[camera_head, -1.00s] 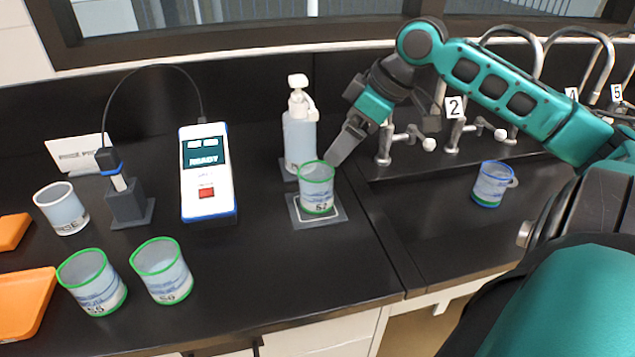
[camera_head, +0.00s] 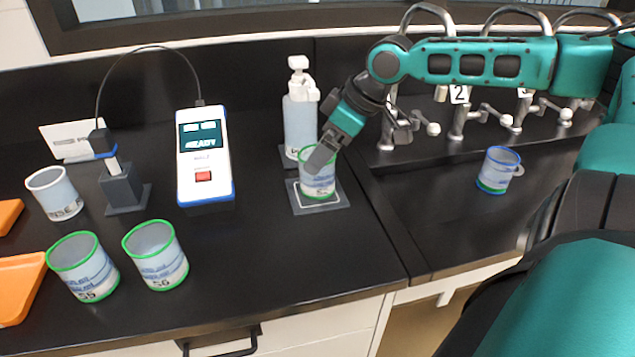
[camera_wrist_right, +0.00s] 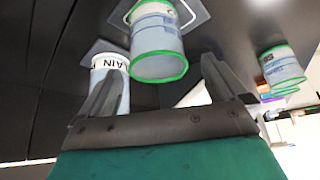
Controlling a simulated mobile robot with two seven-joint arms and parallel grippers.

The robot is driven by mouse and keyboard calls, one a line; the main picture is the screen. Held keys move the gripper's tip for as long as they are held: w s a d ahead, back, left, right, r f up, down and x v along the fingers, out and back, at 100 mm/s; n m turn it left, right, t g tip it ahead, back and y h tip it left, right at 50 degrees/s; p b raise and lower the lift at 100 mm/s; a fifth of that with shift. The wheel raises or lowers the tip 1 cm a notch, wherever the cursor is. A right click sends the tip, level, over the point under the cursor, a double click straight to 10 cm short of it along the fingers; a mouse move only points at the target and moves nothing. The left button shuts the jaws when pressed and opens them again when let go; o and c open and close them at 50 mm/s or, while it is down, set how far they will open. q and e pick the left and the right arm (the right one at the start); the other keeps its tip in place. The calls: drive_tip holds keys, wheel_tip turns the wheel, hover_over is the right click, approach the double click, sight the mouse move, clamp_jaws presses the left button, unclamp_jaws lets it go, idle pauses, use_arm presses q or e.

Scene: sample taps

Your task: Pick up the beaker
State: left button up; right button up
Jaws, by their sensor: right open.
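A clear beaker with a green rim and a label (camera_head: 319,186) stands upright on a small square pad (camera_head: 338,204) at mid counter. My right gripper (camera_head: 322,155) is at its rim and hides part of it. In the right wrist view the jaws (camera_wrist_right: 162,72) are open, with the beaker (camera_wrist_right: 157,35) ahead of and between the fingertips. I cannot tell whether they touch it. Two more green-rimmed beakers, one (camera_head: 84,268) left of the other (camera_head: 157,257), stand at the front left. A blue-rimmed beaker (camera_head: 498,172) stands at the right. My left gripper is not in view.
A pump bottle (camera_head: 300,122) stands just behind the pad. A meter reading READY (camera_head: 204,158), a probe stand (camera_head: 123,188) and a white-rimmed cup (camera_head: 54,194) are to the left. Taps (camera_head: 459,115) line the back right. Orange trays (camera_head: 18,285) sit at the left edge.

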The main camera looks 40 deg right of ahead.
sight(321, 186)
drive_tip(key=shift+w+f+b, duration=0.25)
drive_tip(key=shift+f+b, duration=0.05)
drive_tip(key=shift+f, duration=0.25)
drive_tip(key=shift+b+x, duration=0.7)
drive_tip(key=shift+x, duration=1.25)
drive_tip(key=shift+w+r, duration=0.1)
drive_tip(key=c, duration=1.1)
